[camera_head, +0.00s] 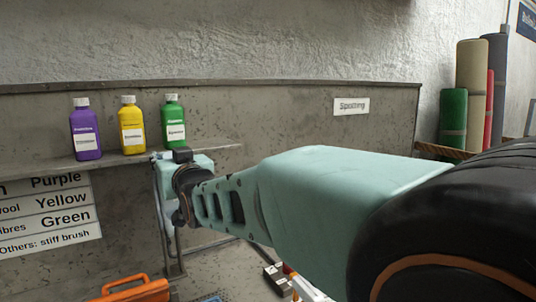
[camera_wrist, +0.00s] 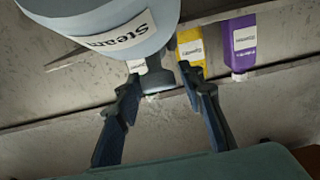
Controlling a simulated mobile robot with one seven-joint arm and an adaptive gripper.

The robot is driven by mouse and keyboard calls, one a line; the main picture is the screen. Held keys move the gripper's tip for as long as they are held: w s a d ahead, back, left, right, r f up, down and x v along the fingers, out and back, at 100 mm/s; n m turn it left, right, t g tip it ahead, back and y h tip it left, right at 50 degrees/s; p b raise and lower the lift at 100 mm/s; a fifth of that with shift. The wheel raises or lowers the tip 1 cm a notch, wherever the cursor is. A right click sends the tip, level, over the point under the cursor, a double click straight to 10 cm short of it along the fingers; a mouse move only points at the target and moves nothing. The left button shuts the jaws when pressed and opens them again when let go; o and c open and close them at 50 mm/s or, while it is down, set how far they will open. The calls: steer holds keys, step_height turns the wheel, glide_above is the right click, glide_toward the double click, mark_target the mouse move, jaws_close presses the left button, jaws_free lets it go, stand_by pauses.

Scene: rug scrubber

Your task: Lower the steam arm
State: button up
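The steam arm's head, a pale blue-grey rounded body labelled "Steam" (camera_wrist: 105,22), fills the upper left of the wrist view. A dark neck (camera_wrist: 155,88) extends below it. My gripper (camera_wrist: 160,82) has its two dark fingers spread, one on either side of that neck. Narrow gaps seem to show beside the neck; I cannot tell whether either finger touches it. In the head view my teal arm reaches left, and its end is near the shelf's edge. My fingers and the labelled steam head cannot be made out clearly there.
Purple (camera_head: 86,130), yellow (camera_head: 131,127) and green (camera_head: 173,121) bottles stand on a wall shelf (camera_head: 110,160) close to my arm's end. A sign (camera_head: 50,217) hangs below. An orange-handled item (camera_head: 133,290) lies low at the front. Rolled rugs (camera_head: 470,90) stand at right.

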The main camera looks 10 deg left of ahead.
steer(key=shift+f, duration=0.1)
jaws_close()
steer(key=shift+f, duration=0.15)
